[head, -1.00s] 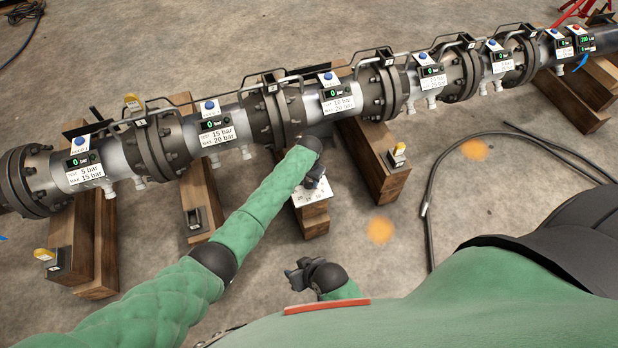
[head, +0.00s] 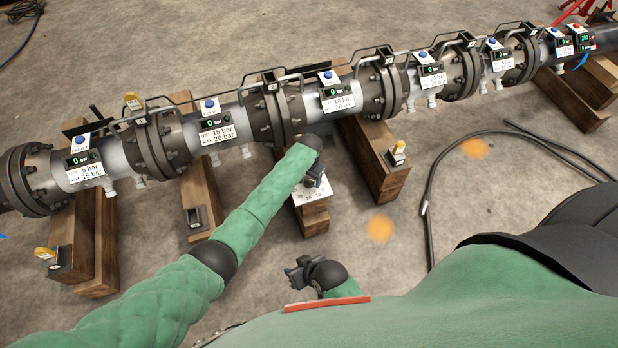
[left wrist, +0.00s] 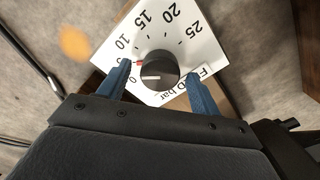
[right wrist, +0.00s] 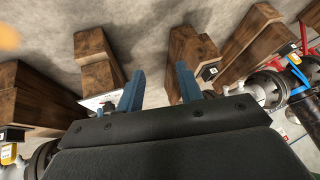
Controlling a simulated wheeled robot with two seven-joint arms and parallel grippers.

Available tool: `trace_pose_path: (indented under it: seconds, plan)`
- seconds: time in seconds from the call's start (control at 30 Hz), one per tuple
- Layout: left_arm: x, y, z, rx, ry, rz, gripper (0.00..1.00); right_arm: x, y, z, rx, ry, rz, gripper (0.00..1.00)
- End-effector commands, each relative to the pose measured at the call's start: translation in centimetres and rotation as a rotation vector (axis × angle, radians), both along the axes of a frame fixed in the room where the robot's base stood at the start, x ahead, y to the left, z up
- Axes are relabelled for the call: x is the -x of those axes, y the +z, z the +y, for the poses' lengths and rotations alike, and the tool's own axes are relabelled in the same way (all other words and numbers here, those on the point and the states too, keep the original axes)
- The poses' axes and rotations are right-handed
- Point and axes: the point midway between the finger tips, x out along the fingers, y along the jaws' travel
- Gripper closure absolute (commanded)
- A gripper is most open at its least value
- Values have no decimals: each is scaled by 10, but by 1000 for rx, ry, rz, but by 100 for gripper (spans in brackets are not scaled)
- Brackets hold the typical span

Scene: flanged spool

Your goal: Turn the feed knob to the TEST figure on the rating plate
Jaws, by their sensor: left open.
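The feed knob (left wrist: 160,68) is a dark round knob on a white dial plate (left wrist: 190,48) marked 0 to 25 bar. A pale line on the knob lies toward the 0 side; a small red mark sits near the 5. My left gripper (left wrist: 160,72) is open, one finger on each side of the knob; contact is not clear. In the head view the left gripper (head: 314,176) hangs over the dial plate (head: 310,192). White rating plates on the pipe include TEST 5, MAX 15 (head: 85,172); TEST 15, MAX 20 (head: 217,132); and TEST 10, MAX 20 (head: 338,103). My right gripper (right wrist: 159,70) is open and empty.
A flanged pipe (head: 250,115) lies across wooden blocks (head: 375,160), with several displays reading 0 bar. A black hose (head: 430,190) lies on the floor at the right.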

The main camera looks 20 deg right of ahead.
Motion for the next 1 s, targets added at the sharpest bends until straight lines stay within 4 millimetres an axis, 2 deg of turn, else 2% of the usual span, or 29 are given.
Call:
trace_pose_path:
  seconds: [0.5, 0.67, 1.0]
  plan:
    - [0, 67, 0, 1, 0, -1, 36, -3, 27, -2, 3, 6, 11, 64]
    - [0, 75, 0, -1, 0, 1, 36, -3, 29, -2, 4, 7, 14, 64]
    - [0, 75, 0, 0, 0, 0, 36, -2, 26, -2, 5, 8, 17, 64]
